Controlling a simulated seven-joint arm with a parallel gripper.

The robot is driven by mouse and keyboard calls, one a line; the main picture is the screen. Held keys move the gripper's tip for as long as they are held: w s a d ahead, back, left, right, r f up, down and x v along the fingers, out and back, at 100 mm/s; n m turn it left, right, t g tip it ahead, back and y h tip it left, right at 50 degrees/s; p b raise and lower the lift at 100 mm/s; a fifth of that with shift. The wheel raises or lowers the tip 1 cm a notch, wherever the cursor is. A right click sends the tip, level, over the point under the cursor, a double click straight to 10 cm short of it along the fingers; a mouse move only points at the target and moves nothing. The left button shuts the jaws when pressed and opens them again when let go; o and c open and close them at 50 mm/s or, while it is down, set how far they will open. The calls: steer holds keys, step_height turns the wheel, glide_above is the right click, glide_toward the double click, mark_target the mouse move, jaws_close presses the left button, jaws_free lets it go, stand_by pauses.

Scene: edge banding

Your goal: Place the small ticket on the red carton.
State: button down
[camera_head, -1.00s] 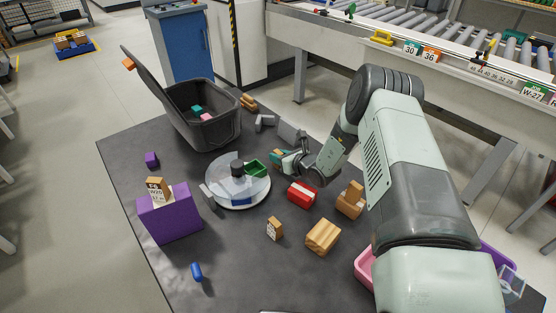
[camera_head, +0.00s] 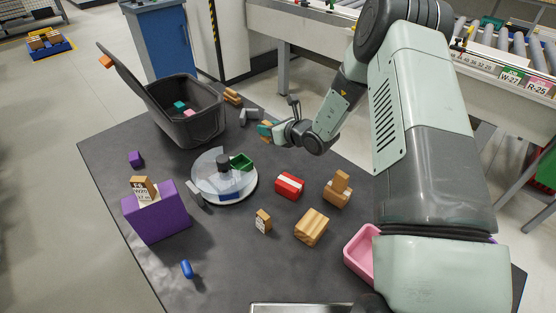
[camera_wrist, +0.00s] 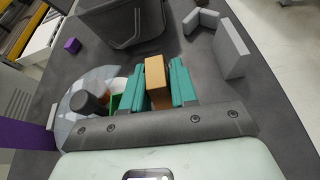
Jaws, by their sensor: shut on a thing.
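The red carton (camera_head: 289,186), with a white band on top, lies on the dark mat right of the round turntable. My gripper (camera_head: 266,131) is beyond it, near the mat's far side. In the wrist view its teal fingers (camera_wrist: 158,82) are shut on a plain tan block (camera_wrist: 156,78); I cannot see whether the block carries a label. A small tan piece with a white printed label (camera_head: 263,221) stands on the mat in front of the carton. A larger labelled ticket (camera_head: 147,191) is on the purple box (camera_head: 158,215).
The turntable (camera_head: 245,194) carries a clear cover and a green tray (camera_head: 241,162). A dark lidded bin (camera_head: 190,117) stands behind. Wooden blocks (camera_head: 311,227) and a pink tray (camera_head: 359,252) lie to the right. Grey blocks (camera_wrist: 229,49) are near the held block.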

steer(key=s+d+r, duration=0.4)
steer(key=s+d, duration=0.3)
steer(key=s, duration=0.5)
glide_above(291, 182)
step_height(291, 182, down, 5)
steer(key=shift+f, duration=2.3)
steer(key=shift+f, duration=0.15)
steer(key=c, duration=0.9)
jaws_free()
steer(key=shift+s+d+r, duration=0.15)
steer(key=shift+r, duration=0.1)
steer(key=v, duration=1.1)
steer(key=shift+s+d, duration=0.2)
